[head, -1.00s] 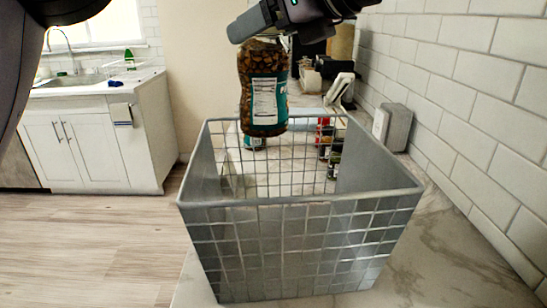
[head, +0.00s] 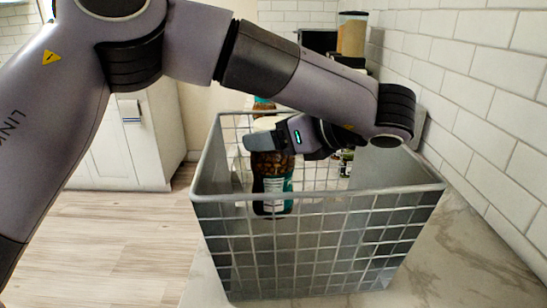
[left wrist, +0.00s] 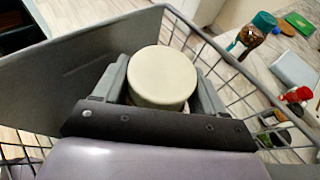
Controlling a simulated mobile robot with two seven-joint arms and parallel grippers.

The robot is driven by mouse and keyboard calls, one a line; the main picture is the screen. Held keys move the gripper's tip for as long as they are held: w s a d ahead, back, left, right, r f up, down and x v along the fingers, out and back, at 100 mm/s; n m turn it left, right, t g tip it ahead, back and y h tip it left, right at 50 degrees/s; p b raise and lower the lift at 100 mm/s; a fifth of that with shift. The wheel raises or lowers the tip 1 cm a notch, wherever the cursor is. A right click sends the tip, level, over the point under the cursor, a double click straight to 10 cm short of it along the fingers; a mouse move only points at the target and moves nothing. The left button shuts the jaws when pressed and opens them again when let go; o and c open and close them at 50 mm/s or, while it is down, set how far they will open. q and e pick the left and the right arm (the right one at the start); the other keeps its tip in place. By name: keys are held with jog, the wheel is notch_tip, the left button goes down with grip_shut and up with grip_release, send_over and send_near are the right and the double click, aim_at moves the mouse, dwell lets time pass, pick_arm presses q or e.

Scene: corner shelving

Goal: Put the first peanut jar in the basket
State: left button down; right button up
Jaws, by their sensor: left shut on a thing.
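The peanut jar (head: 271,182), dark brown with a teal and white label, is upright inside the grey wire basket (head: 322,205). Its lower part shows through the front mesh; I cannot tell whether it touches the basket floor. In the left wrist view the jar's cream lid (left wrist: 162,77) sits between the two fingers, and the basket's solid side wall (left wrist: 85,58) is close by. My right gripper is not in view.
Another jar with a teal lid (left wrist: 264,21) stands outside the basket on the counter, among a red-capped container (left wrist: 299,94) and other small goods. A white tiled wall (head: 480,95) runs along the right. The marble counter (head: 440,260) is bare at the front right.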

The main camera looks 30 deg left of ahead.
aim_at(290, 158)
pick_arm(q)
jog(key=shift+f, duration=2.3)
jog(key=shift+f, duration=0.1)
jog(key=shift+c, duration=0.4)
grip_release()
jog(key=v, duration=0.7)
jog(key=shift+s+d+b, duration=0.15)
jog(key=shift+d+b, duration=0.1)
jog(key=shift+b, duration=0.1)
